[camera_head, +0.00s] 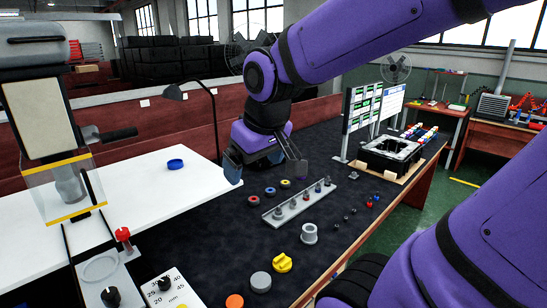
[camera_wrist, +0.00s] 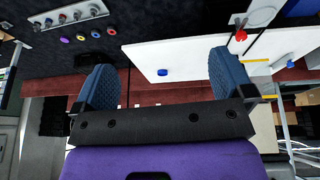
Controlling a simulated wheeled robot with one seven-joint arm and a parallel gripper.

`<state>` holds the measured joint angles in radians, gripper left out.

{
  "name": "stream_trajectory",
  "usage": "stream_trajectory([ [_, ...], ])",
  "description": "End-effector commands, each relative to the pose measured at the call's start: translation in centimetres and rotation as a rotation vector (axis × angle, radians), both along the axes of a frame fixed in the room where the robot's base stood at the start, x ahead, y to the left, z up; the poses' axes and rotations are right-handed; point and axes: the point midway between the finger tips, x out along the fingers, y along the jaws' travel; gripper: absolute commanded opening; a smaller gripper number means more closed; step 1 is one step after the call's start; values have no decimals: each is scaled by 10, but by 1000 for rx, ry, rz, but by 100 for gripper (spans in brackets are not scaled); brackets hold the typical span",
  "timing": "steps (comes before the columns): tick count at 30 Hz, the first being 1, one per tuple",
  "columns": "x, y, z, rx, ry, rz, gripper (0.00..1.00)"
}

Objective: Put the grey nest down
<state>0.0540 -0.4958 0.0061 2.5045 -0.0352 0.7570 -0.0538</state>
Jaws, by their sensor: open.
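My gripper (camera_head: 264,172) is open above the dark table mat. In the wrist view its two blue fingers (camera_wrist: 162,78) stand wide apart with nothing held between them. A grey flanged, hollow cup-like piece (camera_head: 309,234) stands upright on the mat, right of and nearer than my gripper, apart from it. A flat grey disc (camera_head: 260,282) lies nearer still. I cannot tell for sure which grey piece is the nest; the cup-like one looks most like it.
A pale rail with small pegs (camera_head: 298,203), coloured rings (camera_head: 270,191) and a yellow knob-like piece (camera_head: 281,263) share the mat. A white table with a blue dish (camera_head: 175,164) and a press (camera_head: 60,150) are left. A black open fixture (camera_head: 390,153) sits back right.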

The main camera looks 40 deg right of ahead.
Motion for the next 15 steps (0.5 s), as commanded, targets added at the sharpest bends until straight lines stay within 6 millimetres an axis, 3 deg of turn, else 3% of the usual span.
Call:
stream_trajectory([
  [3, -29, 9, 20, 21, -44, -5, 99],
  [7, -53, 15, 32, 41, -70, -11, 99],
  [15, -72, 19, 39, 59, -88, -15, 99],
])
